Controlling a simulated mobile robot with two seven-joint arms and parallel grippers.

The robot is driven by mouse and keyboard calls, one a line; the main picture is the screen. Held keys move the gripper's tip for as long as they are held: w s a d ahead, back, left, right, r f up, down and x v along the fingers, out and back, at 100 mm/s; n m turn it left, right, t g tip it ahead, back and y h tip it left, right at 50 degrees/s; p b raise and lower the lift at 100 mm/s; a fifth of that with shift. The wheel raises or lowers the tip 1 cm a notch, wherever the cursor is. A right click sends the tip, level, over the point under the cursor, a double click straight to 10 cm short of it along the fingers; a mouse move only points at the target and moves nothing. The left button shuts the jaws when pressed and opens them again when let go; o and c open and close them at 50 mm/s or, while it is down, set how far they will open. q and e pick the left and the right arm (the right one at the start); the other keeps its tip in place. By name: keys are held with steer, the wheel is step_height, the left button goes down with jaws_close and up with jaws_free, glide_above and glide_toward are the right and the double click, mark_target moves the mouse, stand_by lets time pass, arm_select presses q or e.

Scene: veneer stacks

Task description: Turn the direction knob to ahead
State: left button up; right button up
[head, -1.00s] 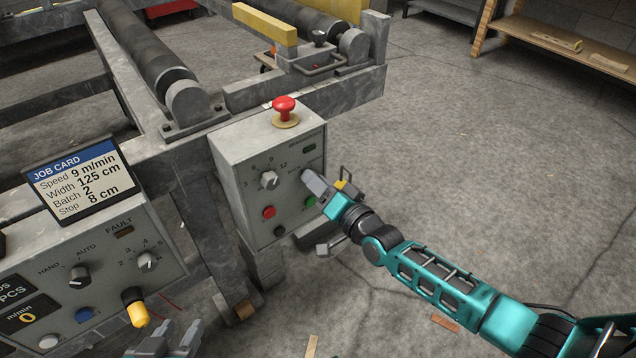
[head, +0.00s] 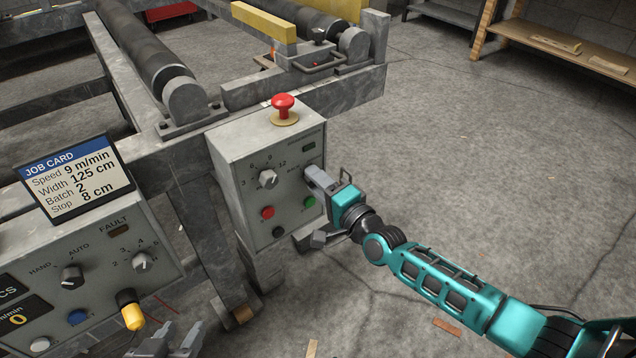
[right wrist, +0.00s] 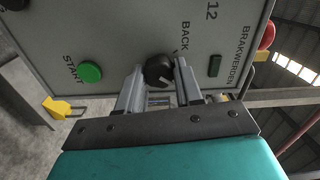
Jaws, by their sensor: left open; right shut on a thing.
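The direction knob (right wrist: 158,70) is a small dark round knob on the grey control box (head: 225,160). A "BACK" label is beside it in the right wrist view; any other label is hidden, and I cannot clearly tell where the knob points. My right gripper (head: 313,176) is at the right side of the box face and hides the knob in the head view. In the right wrist view its fingers (right wrist: 158,84) are shut on the knob, one on each side. My left gripper (head: 176,343) is open and empty at the bottom edge of the head view.
The box also carries a red mushroom button (head: 283,105), a numbered dial (head: 267,179), a red button (head: 267,213) and a green start button (right wrist: 90,72). A second panel with a job card (head: 78,180) stands at left.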

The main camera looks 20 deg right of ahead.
stand_by(0.4)
arm_select(q)
steer(key=shift+r, duration=0.1)
arm_select(e)
steer(key=o, duration=1)
steer(key=shift+o, duration=0.2)
arm_select(q)
steer(key=a+r+p, duration=0.1)
steer(key=p, duration=0.2)
steer(key=shift+s, duration=0.15)
arm_select(e)
steer(key=v, duration=1.3)
